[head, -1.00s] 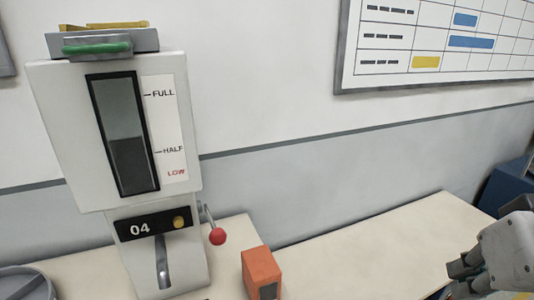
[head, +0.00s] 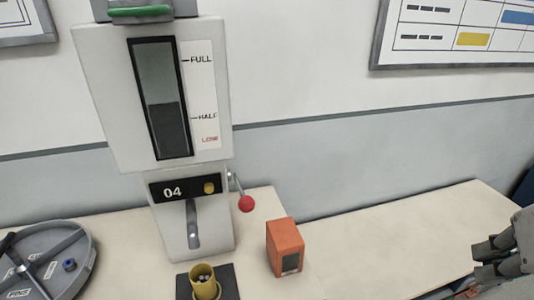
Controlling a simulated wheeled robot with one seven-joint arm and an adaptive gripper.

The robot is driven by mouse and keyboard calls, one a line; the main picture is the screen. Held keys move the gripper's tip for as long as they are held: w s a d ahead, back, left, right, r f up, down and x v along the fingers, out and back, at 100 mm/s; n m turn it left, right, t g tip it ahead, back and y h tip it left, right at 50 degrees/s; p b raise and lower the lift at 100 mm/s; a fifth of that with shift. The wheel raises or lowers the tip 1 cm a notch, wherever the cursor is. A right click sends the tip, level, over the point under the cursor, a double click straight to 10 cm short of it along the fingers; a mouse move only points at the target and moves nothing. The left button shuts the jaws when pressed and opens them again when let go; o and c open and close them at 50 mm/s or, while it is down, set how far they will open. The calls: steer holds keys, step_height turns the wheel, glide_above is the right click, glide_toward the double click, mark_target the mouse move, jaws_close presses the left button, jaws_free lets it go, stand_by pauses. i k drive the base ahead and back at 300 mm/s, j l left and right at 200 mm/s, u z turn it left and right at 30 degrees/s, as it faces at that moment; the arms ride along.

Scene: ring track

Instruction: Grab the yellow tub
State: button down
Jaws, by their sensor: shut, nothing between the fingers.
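A small yellow tub (head: 204,283) stands upright on a dark square pad (head: 229,281) in front of the dispenser marked 04. My gripper (head: 484,262) is at the right edge of the head view, partly cut off by the frame. It is shut and empty, well to the right of the tub and apart from it.
The white dispenser (head: 156,186) with a red-knobbed lever (head: 246,203) stands behind the tub. An orange box (head: 285,247) stands to the tub's right. A grey divided round tray (head: 84,270) lies at left. The bench (head: 400,235) between box and gripper is clear.

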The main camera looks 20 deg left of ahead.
mark_target(201, 276)
steer(key=u, duration=1.4)
steer(key=j+u, duration=0.15)
steer(key=j, duration=0.6)
